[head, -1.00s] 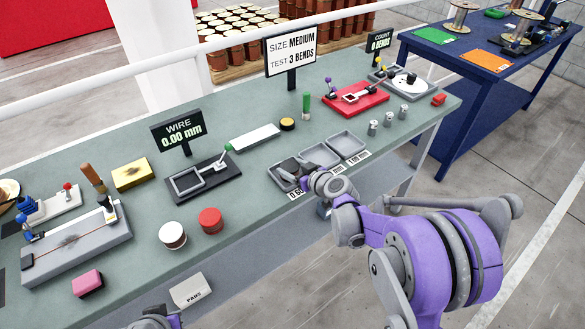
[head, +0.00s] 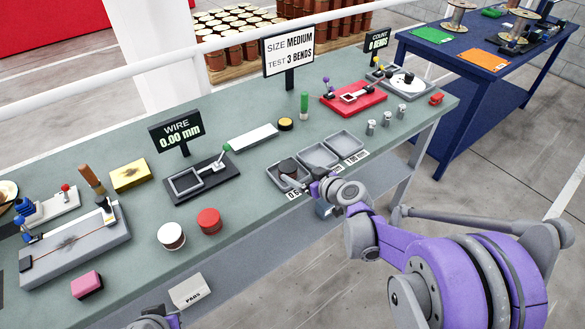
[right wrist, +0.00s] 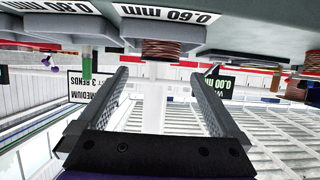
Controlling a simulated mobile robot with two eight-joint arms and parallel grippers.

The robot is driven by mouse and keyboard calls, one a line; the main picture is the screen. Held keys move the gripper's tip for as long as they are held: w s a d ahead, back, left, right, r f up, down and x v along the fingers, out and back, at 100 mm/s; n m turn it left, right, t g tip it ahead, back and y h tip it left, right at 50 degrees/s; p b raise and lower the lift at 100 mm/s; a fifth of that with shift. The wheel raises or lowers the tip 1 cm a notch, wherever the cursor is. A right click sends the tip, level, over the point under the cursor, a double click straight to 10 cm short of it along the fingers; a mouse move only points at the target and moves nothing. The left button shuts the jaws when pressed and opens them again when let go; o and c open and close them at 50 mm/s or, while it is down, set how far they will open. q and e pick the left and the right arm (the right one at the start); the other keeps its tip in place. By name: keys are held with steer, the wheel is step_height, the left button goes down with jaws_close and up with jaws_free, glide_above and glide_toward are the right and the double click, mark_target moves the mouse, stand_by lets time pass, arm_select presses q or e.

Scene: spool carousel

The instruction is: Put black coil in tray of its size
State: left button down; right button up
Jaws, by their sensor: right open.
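The black coil (head: 288,167) sits in the leftmost of three grey trays (head: 275,180). In the right wrist view, which is upside down, the coil (right wrist: 162,50) has reddish-brown wound sides and stands by the 0.60 mm label (right wrist: 180,15). My right gripper (head: 312,187) is open and empty at the front edge of that tray, apart from the coil; its two fingers (right wrist: 160,85) are spread wide in the wrist view. The middle tray (head: 318,154) and right tray (head: 346,142) look empty. My left gripper (head: 156,319) is only partly in view at the bottom edge.
A WIRE display (head: 177,131) reads 0.00 mm behind a black gauge (head: 200,181). A sign (head: 289,50) reads SIZE MEDIUM, TEST 3 BENDS. A red fixture (head: 355,97) and several small metal cylinders (head: 371,127) stand right of the trays. White and red round pieces (head: 209,220) lie left.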

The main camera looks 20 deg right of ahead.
steer(key=s+a+f+m+g+h, duration=0.1)
steer(key=s+m+g+h, duration=0.1)
steer(key=s, duration=1.2)
steer(key=s+f+m+g+h, duration=0.1)
steer(key=s+g, duration=0.4)
steer(key=s, duration=1)
steer(key=shift+s+a+m+h, duration=0.3)
steer(key=shift+a+m+h, duration=0.15)
steer(key=shift+h, duration=0.35)
